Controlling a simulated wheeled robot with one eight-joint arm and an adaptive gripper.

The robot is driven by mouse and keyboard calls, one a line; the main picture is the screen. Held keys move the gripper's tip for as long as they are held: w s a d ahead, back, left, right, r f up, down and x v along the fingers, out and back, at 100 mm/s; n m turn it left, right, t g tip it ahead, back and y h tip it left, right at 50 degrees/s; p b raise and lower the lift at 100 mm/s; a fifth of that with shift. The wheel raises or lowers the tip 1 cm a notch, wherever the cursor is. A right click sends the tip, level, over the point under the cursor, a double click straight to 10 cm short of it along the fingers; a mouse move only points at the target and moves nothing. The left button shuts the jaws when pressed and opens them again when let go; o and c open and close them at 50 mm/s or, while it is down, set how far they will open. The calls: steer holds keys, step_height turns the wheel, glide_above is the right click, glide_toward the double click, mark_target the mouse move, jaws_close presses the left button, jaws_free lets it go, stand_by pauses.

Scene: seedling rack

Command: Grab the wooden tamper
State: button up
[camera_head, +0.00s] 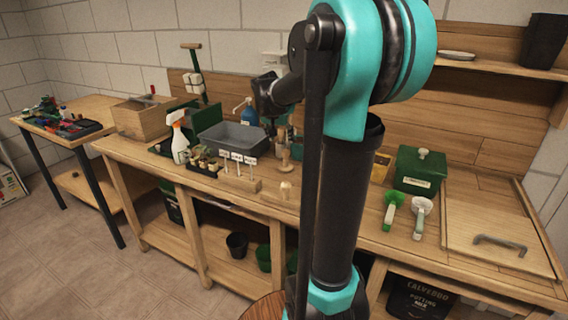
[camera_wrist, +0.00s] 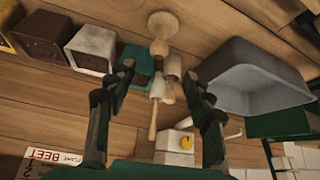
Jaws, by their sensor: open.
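A pale wooden knobbed piece (camera_head: 286,190) stands on a flat base near the bench's front edge; it may be the wooden tamper. Behind it is a small upright wooden group (camera_head: 284,156). In the wrist view a turned wooden piece with a round base (camera_wrist: 160,22) shows near the top, with several pale cylinders and a thin handle (camera_wrist: 153,122) just below it. I cannot tell which of these is the tamper. My gripper (camera_wrist: 158,108) is open; the wooden pieces appear between and beyond its fingers, none held. In the head view my gripper (camera_head: 264,95) is partly hidden by my arm.
A grey tub (camera_head: 232,139) stands left of the wooden group, and shows at right in the wrist view (camera_wrist: 265,85). A white spray bottle (camera_head: 180,140), seedling tray (camera_head: 203,168) and label block (camera_head: 240,184) are nearby.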

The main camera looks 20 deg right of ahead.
mark_target(285, 150)
steer(key=x, duration=1.1)
steer(key=shift+w+d+f, duration=0.1)
steer(key=shift+d+f, duration=0.1)
steer(key=shift+f, duration=0.05)
jaws_close()
